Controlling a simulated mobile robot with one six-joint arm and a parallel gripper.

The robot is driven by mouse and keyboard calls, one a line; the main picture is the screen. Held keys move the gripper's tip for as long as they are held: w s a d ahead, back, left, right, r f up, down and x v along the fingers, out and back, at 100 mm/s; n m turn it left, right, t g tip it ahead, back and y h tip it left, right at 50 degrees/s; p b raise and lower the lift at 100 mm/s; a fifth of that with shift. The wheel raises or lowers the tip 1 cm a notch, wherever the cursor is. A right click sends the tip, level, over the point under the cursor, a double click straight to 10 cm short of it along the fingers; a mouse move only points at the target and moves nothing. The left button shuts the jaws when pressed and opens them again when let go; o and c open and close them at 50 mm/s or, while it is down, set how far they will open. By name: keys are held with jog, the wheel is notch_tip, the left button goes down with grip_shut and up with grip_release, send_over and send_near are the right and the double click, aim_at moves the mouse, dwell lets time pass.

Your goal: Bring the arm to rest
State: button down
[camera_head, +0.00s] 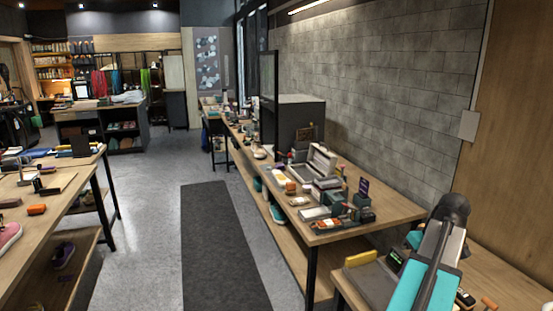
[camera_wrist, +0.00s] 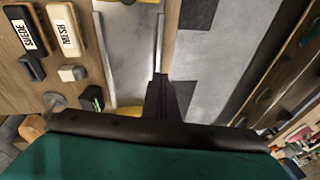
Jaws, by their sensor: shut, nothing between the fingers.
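My gripper (camera_wrist: 162,92) shows in the wrist view as dark, narrow fingers together at the lower middle, with nothing between them. It is in front of a grey metal tray-like surface (camera_wrist: 128,50) at a bench edge. My teal and black arm (camera_head: 425,275) shows at the lower right of the head view, above the near right bench. I cannot make out the fingers there.
Blocks labelled SUEDE (camera_wrist: 27,32) and MESH (camera_wrist: 66,30) lie on the wood in the wrist view. A bench (camera_head: 385,205) with several tools and boxes runs along the wall. A dark floor mat (camera_head: 222,245) lies in the clear aisle. A left table (camera_head: 55,205) holds small items.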

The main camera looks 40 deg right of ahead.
jog(key=w+a+f+n+g+y+b, duration=0.1)
jog(key=w+a+f+n+g+y, duration=0.35)
jog(key=w+a+f, duration=1.9)
jog(key=s+a+f+n+g+h+b, duration=0.1)
jog(key=a+f+n+g, duration=0.1)
jog(key=a+f, duration=0.9)
jog(key=s+a+f+n+g+h+b, duration=0.15)
jog(key=a+f, duration=0.55)
jog(key=a, duration=0.8)
jog(key=s+a+f+m+h, duration=0.1)
jog(key=s+a+f, duration=0.3)
jog(key=s+f, duration=0.1)
jog(key=s+a+f+m+g+h, duration=0.1)
jog(key=s+a+f, duration=0.3)
jog(key=s+f, duration=0.2)
jog(key=shift+s+f+h, duration=0.15)
jog(key=shift+f+h, duration=0.25)
jog(key=shift+f, duration=0.65)
jog(key=shift+d, duration=0.15)
